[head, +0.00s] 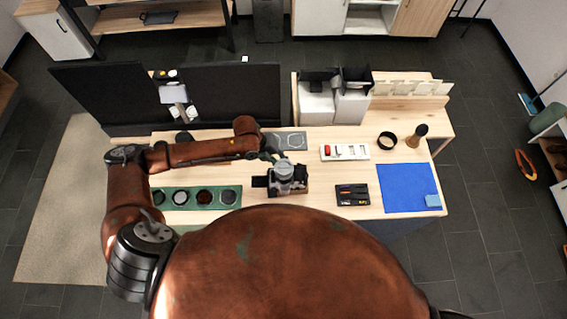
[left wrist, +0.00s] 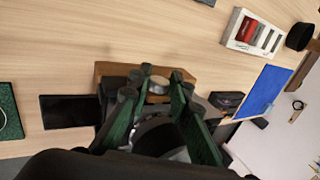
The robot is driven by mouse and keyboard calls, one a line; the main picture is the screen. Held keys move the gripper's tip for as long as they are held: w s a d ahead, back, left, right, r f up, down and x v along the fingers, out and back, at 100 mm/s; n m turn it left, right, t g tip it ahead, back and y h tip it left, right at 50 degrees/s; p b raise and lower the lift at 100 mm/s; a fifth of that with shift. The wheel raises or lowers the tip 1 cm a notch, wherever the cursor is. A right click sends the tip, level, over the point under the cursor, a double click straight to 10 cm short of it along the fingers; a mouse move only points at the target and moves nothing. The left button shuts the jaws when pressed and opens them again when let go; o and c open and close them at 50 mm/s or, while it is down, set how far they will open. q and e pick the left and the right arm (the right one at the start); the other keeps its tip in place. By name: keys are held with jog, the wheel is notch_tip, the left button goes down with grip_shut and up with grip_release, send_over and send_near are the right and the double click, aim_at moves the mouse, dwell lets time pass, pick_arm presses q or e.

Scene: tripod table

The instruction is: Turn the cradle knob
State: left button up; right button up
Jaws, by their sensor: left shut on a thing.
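The cradle (head: 288,188) is a dark device on a wooden block near the middle of the table, with a grey round part (head: 284,171) on top. It also shows in the left wrist view as a wooden block (left wrist: 106,70) with dark parts around it. My left gripper (head: 271,158) reaches it from the far left side. In the left wrist view its green fingers (left wrist: 160,86) close around a small silvery round knob (left wrist: 157,87). A dark round part (left wrist: 160,135) lies between the fingers nearer the camera. The fingers hide part of the knob. My right gripper is out of view.
A green tray with round dark pieces (head: 205,197) lies left of the cradle. A white box with a red item (head: 344,152), a black case (head: 352,195) and a blue mat (head: 407,193) lie right. A black ring (head: 387,140) and a wooden-handled tool (head: 416,136) stand farther back.

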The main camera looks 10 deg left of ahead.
pick_arm(q)
jog(key=shift+c, duration=0.5)
jog(key=shift+d+g+y+p, duration=0.15)
jog(key=shift+g+y+p, duration=0.15)
jog(key=shift+y+p, duration=1)
